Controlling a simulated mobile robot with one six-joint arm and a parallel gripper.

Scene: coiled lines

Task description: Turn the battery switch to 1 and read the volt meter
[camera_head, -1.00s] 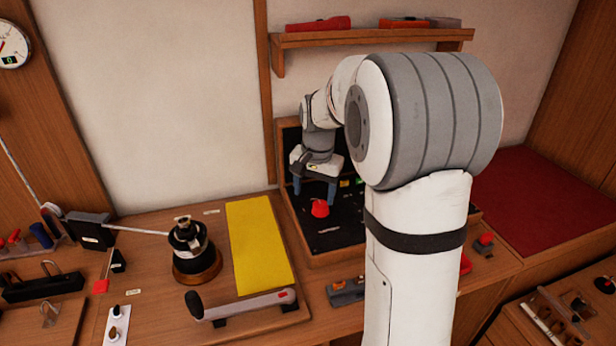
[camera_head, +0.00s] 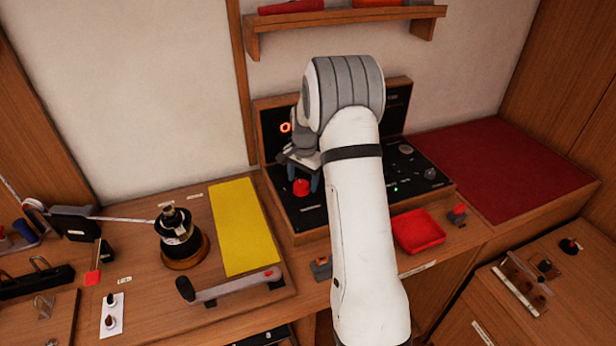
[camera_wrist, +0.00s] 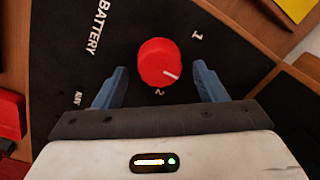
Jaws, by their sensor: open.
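The battery switch is a round red knob (camera_wrist: 158,57) on a black panel (camera_wrist: 60,60) marked BATTERY, with the numbers 1 and 2 beside it. Its white pointer line aims between them, at neither number. In the head view the knob (camera_head: 301,187) sits at the panel's left front. My gripper (camera_wrist: 161,67) is open, with one blue finger on each side of the knob and a gap to each. In the head view my gripper (camera_head: 303,178) is partly hidden by my arm. I cannot make out a volt meter; my arm covers part of the upright back panel (camera_head: 270,125).
An orange light (camera_head: 285,127) glows on the back panel. A red tray (camera_head: 419,231) lies right of my arm. A black winch (camera_head: 178,236), a yellow mat (camera_head: 245,228) and a lever handle (camera_head: 230,286) stand left. A shelf (camera_head: 345,18) hangs above.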

